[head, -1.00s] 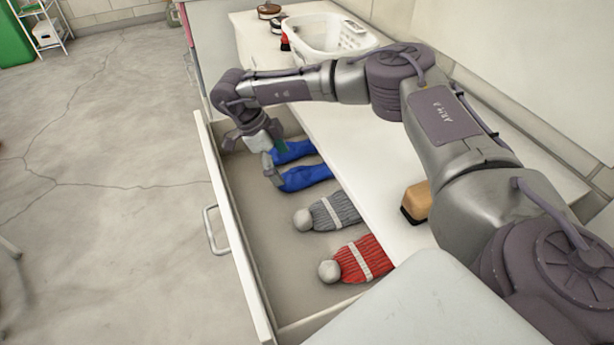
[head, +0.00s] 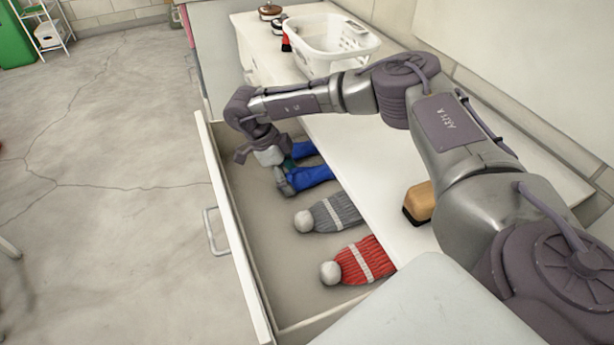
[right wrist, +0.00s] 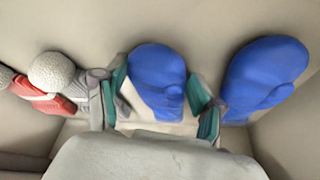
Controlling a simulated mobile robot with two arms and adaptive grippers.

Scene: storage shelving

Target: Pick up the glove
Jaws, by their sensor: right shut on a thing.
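Two blue gloves lie in the open drawer (head: 262,235). The nearer blue glove (head: 312,177) is beside the grey hat, and the farther blue glove (head: 304,150) is partly hidden by my right gripper (head: 283,175). In the right wrist view, the nearer glove (right wrist: 157,78) is between the teal-padded fingers of my right gripper (right wrist: 160,105), which is shut on it. The farther glove (right wrist: 265,75) lies to the right, outside the fingers. My left gripper is not in view.
A grey knit hat (head: 335,213) and a red knit hat (head: 362,262) lie nearer in the drawer. A brush (head: 418,203) and a white basket (head: 330,45) stand on the white top. The drawer front (head: 232,225) rises beside the arm.

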